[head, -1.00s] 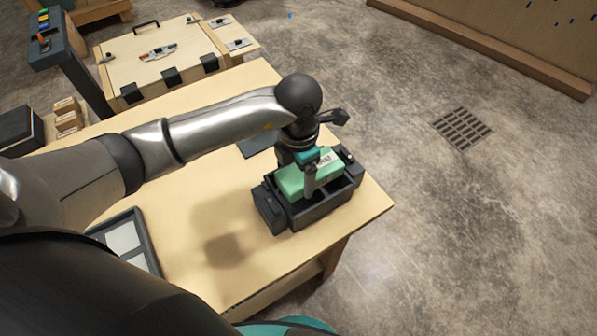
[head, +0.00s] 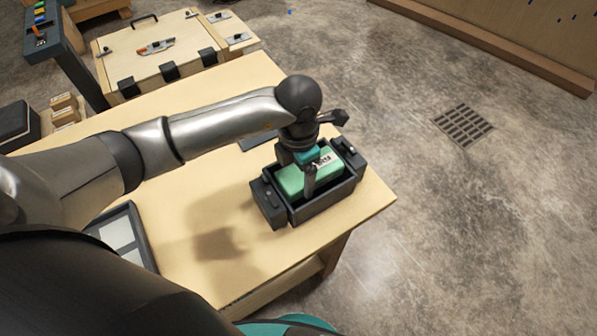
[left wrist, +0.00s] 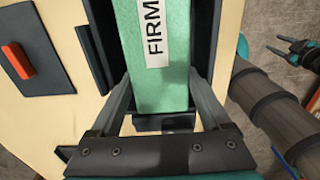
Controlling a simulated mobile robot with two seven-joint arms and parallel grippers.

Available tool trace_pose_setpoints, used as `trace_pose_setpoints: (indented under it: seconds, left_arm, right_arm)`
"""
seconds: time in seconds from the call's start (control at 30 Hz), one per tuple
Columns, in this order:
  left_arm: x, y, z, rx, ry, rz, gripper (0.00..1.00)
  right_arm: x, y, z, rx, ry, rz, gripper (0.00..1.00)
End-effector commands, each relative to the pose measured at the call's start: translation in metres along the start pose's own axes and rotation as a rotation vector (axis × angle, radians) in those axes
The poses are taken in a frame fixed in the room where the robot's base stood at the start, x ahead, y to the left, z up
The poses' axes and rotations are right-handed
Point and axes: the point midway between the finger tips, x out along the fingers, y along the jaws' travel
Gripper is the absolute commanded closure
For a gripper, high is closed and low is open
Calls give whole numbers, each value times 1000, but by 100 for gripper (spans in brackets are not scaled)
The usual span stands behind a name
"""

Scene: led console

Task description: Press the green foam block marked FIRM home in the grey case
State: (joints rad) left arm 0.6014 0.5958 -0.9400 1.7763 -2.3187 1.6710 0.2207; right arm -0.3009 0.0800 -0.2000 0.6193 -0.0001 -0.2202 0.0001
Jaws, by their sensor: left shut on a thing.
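The green foam block marked FIRM (head: 292,182) sits down between the walls of the dark grey case (head: 322,204) near the table's right corner. My left gripper (head: 310,182) reaches down from above and is shut on the block. In the left wrist view, the block (left wrist: 161,85) lies between the two fingers, with its white FIRM label facing up. I cannot tell whether its underside touches the case floor.
The wooden table (head: 200,200) is clear left of the case. A dark tray with pale panels (head: 122,235) lies at the near left. A dark plate with a red piece (left wrist: 32,68) lies beside the case. A wooden box with latches (head: 150,55) stands behind.

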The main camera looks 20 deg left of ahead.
Motion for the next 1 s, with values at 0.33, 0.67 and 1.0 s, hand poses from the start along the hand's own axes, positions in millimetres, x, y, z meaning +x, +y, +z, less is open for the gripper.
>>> trace_pose_setpoints:
  seconds: [0.33,0.67,1.0]
  left_arm:
    - [12,0,0,0,0,0,71]
    - [22,0,0,0,1,0,71]
    - [32,0,0,0,1,0,71]
  right_arm:
    - [10,0,1,0,1,0,50]
    - [18,0,1,0,1,0,50]
    - [27,0,2,0,2,0,50]
